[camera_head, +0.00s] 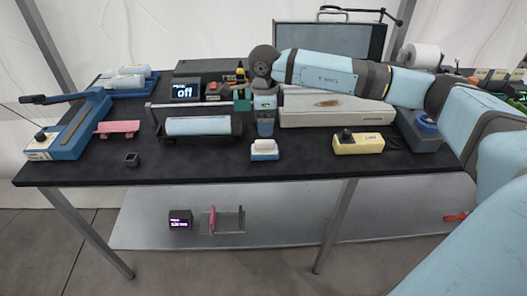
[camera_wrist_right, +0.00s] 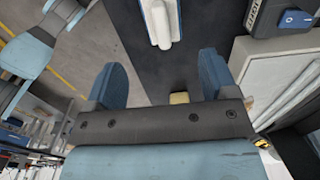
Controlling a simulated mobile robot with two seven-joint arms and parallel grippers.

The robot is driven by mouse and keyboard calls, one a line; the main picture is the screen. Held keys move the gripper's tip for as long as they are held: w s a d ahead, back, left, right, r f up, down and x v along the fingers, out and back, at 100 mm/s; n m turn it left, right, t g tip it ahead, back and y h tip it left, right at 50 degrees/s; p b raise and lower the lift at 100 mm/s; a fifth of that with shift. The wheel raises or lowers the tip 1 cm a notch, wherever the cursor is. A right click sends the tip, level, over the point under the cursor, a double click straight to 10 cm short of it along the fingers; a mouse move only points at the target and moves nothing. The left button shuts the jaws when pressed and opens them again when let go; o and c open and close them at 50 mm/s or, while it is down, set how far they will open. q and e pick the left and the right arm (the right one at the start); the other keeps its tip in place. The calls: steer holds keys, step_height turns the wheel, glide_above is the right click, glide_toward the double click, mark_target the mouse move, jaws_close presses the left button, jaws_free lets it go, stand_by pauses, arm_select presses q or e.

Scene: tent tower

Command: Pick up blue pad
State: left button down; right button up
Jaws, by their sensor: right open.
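A small light-blue block with a white upper part (camera_head: 264,149), which looks like the blue pad, sits on the dark table near its front edge. My right gripper (camera_head: 265,128) hangs down just behind and above it, apart from it as far as I can tell. In the right wrist view its two blue fingers (camera_wrist_right: 168,82) are spread wide with nothing held between them. A blue-and-white piece (camera_wrist_right: 161,22) shows at the top of that view; I cannot tell for sure that it is the same block. My left gripper is not in view.
A light-blue roll (camera_head: 198,126) in a black holder stands to the left, and a cream-yellow device (camera_head: 358,143) to the right. A long pale machine (camera_head: 335,108) stands behind. A small black cube (camera_head: 132,159) lies at the front left. The front strip between is clear.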

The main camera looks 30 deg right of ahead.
mark_target(265, 141)
step_height(265, 141, down, 10)
steer(key=shift+w+d+r, duration=0.1)
steer(key=shift+w+r, duration=0.05)
steer(key=shift+r, duration=0.05)
steer(key=c, duration=1)
